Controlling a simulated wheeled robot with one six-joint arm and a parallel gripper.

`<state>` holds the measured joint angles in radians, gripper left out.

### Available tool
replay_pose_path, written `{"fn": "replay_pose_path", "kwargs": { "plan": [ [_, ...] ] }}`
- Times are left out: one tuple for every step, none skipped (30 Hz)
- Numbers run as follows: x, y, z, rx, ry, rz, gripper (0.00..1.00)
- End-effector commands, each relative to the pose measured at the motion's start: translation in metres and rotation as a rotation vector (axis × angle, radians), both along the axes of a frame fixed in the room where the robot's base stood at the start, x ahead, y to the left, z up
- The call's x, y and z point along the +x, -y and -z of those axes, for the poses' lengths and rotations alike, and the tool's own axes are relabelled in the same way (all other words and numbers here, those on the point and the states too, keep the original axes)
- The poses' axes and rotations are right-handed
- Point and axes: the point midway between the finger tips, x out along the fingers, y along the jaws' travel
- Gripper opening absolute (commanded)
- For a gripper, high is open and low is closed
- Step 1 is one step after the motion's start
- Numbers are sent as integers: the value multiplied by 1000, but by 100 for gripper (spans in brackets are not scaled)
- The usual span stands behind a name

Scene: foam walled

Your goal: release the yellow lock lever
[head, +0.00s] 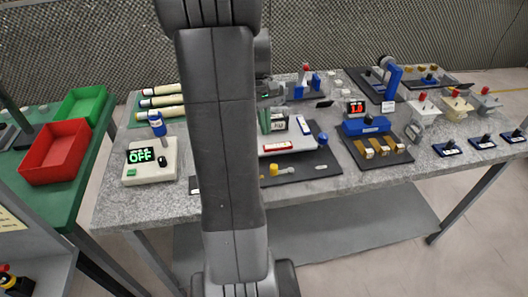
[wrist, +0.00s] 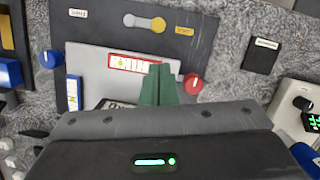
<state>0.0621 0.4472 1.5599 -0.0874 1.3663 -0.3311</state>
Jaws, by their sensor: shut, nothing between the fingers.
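The yellow lock lever appears as a round yellow end (wrist: 158,25) on a short grey bar (wrist: 137,20), lying on a dark panel at the top of the wrist view. In the head view its yellow end (head: 273,169) is at the panel's near edge, just right of my arm. My gripper shows as two dark green fingers (wrist: 158,70) pressed together. It is empty and apart from the lever, over the light grey plate (wrist: 95,60). In the head view the green fingers (head: 264,121) show partly beside my arm.
A red knob (wrist: 193,83) is close right of the fingers. A blue knob (wrist: 48,58) sits at the plate's other side. A red-framed label (wrist: 130,63) lies on the plate. A white box reading OFF (head: 150,165) stands left of my arm. Bare table lies along the front edge.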

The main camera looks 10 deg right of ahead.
Motion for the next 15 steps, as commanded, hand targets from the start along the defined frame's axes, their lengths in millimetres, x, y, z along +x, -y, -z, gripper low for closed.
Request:
{"fn": "replay_pose_path", "kwargs": {
  "plan": [
    [0, 0, 0, 0, 0, 0, 0],
    [0, 0, 0, 0, 0, 0, 0],
    [0, 0, 0, 0, 0, 0, 0],
    [0, 0, 0, 0, 0, 0, 0],
    [0, 0, 1, 0, 0, 0, 0],
    [-1, 0, 3, 0, 0, 0, 0],
    [-1, 0, 5, 1, 0, 0, 0],
    [-2, 0, 7, 0, 0, 0, 0],
    [-3, 1, 11, 1, -1, 0, 0],
    [-4, 1, 16, 0, -2, 0, 0],
    [-6, 1, 20, 0, -3, 0, 0],
    [-8, 2, 27, 1, -4, 0, 0],
    [-9, 2, 33, 1, -4, 0, 0],
    [-10, 3, 38, 0, -5, 0, 0],
    [-12, 3, 46, 1, -4, 0, 0]
  ]
}}
